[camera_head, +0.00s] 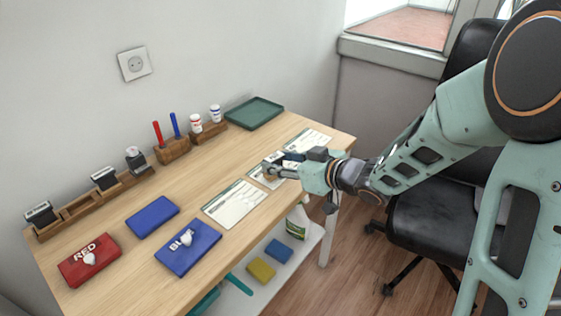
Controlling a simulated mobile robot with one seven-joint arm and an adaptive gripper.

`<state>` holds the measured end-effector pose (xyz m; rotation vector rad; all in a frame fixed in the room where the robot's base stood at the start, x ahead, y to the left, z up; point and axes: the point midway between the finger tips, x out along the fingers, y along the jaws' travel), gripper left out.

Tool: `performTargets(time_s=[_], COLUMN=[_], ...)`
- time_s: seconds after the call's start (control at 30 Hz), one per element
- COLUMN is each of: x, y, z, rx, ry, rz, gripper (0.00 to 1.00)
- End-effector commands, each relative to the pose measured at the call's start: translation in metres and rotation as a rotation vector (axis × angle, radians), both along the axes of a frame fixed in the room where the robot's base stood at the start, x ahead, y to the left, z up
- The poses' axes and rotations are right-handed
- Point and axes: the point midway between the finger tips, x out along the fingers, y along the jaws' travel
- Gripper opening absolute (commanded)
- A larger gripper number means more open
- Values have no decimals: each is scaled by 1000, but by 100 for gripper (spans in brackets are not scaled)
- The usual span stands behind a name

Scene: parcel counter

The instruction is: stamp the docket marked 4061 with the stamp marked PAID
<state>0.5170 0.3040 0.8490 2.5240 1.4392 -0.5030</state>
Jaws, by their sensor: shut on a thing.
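My gripper (271,168) is over the middle docket (256,180) and is shut on a small stamp (272,178). The stamp is mostly hidden by the fingers, and its marking cannot be read. I cannot tell whether it touches the paper. Another docket (234,204) lies to the left, nearer the front edge, and a third docket (308,140) lies to the right behind the gripper. The docket numbers are too small to read. A wooden rack (82,206) along the wall holds stamps, one at its left end (40,214), one in the middle (104,178) and one at the right (135,160).
On the desk (120,252) are a red box marked RED (78,270), a blue box with white lettering (178,258) and a flat blue pad (152,217). A pen block (173,151), small bottles (196,124) and a green tray (254,113) stand behind. A black chair (430,215) is right.

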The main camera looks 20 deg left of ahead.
Motion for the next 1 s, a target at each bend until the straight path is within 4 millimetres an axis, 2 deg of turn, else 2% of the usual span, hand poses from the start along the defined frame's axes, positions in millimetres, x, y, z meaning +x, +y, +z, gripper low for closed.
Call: performTargets(time_s=[1.0], x=[0], y=[0], z=[-10], rx=[-2], ry=[2], rz=[0], gripper=[0])
